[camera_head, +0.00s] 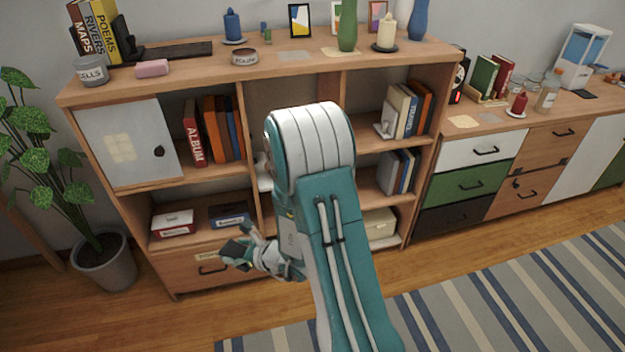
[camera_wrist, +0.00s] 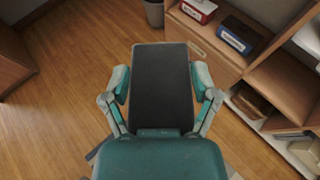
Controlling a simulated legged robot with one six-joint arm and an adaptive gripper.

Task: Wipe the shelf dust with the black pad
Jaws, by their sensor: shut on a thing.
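My gripper (camera_wrist: 161,84) is shut on the black pad (camera_wrist: 162,100), with one finger on each side of it in the wrist view. In the head view my gripper (camera_head: 240,250) is low in front of the wooden shelf unit (camera_head: 85,93), near its bottom drawer. Only a little of the pad shows there. Pale patches that may be dust lie on the shelf top (camera_head: 338,51), on the white door (camera_head: 121,148) and on the right cabinet's top (camera_head: 463,122). My arm hides the middle of the shelf unit.
The shelf top holds a pink block (camera_head: 152,68), a grey jar (camera_head: 90,71), a round tin (camera_head: 245,57), candles and vases. Red (camera_head: 172,223) and blue (camera_head: 229,214) boxes sit in the lower compartment. A potted plant (camera_head: 105,262) stands left. Floor in front is clear.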

